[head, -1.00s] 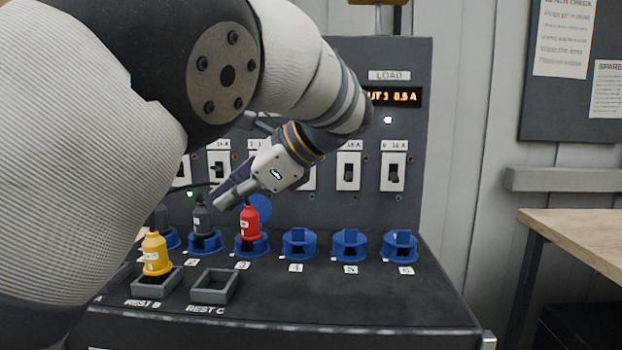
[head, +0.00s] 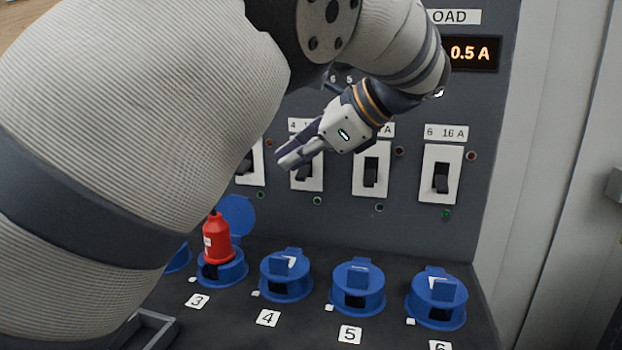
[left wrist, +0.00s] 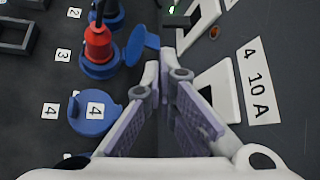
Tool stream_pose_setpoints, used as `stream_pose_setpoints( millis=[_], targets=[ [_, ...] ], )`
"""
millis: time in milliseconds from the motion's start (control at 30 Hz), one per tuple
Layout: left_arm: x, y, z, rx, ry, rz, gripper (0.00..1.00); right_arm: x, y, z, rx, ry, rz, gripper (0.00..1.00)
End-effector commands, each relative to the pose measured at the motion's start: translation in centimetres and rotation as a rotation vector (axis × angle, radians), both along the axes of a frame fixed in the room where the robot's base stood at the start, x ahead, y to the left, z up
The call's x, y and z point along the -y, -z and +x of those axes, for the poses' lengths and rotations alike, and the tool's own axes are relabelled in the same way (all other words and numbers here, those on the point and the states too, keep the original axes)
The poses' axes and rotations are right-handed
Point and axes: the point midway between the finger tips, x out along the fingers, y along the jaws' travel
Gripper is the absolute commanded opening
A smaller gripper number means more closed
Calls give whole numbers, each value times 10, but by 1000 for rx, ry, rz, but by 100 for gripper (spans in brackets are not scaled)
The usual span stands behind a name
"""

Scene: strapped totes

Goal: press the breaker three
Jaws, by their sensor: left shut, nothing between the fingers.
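Breaker three (head: 250,165) is a white plate on the grey panel in the head view, partly hidden behind my left arm. A white breaker plate in the upper left wrist view (left wrist: 203,18) appears to be the same one. My left gripper (head: 284,161) is shut and empty. Its tips show in front of the panel, between breakers three and four in the head view; contact cannot be told. In the left wrist view the closed fingertips (left wrist: 160,62) lie beside breaker four (left wrist: 218,82), which they partly cover. My right gripper is out of view.
A red plug (head: 217,240) stands in socket 3 below, its blue lid raised. Sockets 4 (head: 286,276), 5 (head: 357,289) and 6 (head: 436,300) have closed blue lids. Breakers five (head: 371,168) and six (head: 441,173) are to the right. A display (head: 472,53) reads 0.5 A.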

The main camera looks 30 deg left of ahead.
Motion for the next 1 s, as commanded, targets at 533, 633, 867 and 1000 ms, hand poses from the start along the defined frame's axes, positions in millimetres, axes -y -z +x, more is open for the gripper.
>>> stream_pose_setpoints(
  millis=[533,633,867,1000],
  targets=[
    [-67,47,-4,1,-2,-1,0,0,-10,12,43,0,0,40],
    [-76,54,-3,2,0,0,0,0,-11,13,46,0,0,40],
    [-81,59,-3,1,1,0,0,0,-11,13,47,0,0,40],
    [-81,59,-3,1,1,0,0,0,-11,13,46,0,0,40]
  ],
)
